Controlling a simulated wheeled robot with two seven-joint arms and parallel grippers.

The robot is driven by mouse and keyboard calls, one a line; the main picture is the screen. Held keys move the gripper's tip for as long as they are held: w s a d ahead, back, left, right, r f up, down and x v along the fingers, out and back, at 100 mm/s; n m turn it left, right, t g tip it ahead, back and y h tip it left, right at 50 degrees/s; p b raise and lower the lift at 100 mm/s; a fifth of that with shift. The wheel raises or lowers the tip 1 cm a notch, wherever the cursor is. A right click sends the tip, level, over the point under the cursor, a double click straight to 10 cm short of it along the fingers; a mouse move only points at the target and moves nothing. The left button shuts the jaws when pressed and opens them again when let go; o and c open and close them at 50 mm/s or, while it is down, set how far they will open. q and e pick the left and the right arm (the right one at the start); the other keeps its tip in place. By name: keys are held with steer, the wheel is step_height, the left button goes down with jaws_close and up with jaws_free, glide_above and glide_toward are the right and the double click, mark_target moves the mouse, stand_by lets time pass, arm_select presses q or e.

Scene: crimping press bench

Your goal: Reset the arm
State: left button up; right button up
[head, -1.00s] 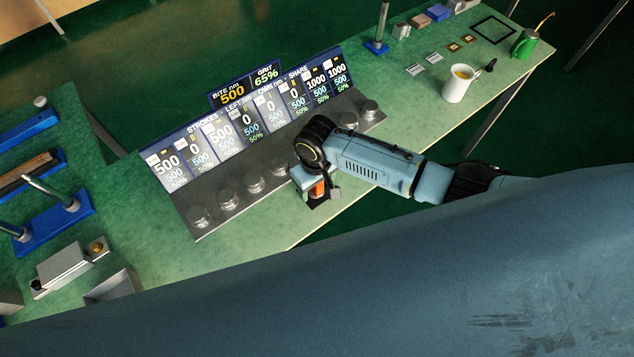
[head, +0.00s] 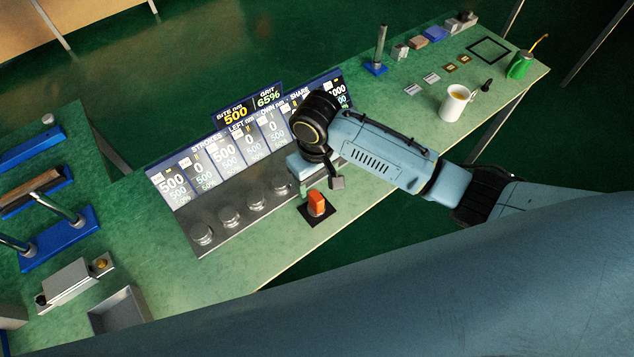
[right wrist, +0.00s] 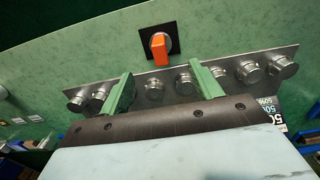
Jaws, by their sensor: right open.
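My right gripper (head: 320,180) hangs in front of the display panel in the head view. In the right wrist view its two green fingers (right wrist: 163,88) are spread wide with nothing between them. The right wrist view shows the orange block (right wrist: 160,46) beyond the fingertips. My right arm partly covers the panel's right side. My left gripper does not show.
The display panel (head: 222,147) has a metal strip with several round knobs (head: 229,215) in front. A white mug (head: 455,104) and a green can (head: 520,65) stand at right. A blue-based post (head: 376,68) stands behind. Blue fixtures (head: 60,240) and a grey tray (head: 119,312) are at left.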

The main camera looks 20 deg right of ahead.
steer(key=shift+s, duration=0.1)
stand_by(0.5)
steer(key=s+a+t+y, duration=0.1)
steer(key=s+a+y, duration=0.1)
steer(key=s, duration=0.6)
steer(key=s+d+r+m+t+h, duration=0.2)
steer(key=s+d+r+t, duration=0.15)
steer(key=s+d, duration=0.85)
step_height(320, 180, down, 25)
steer(key=g+b, duration=0.2)
steer(key=b, duration=0.2)
steer(key=s+d+f+b, duration=0.1)
steer(key=s+f+b, duration=0.1)
steer(key=s+f, duration=0.6)
steer(key=s+d+f+g+b, duration=0.1)
steer(key=s+d+f, duration=0.1)
steer(key=s+f, duration=0.6)
step_height(320, 180, down, 6)
steer(key=shift+s+r+b, duration=0.15)
steer(key=shift+b, duration=0.25)
steer(key=shift+g, duration=0.25)
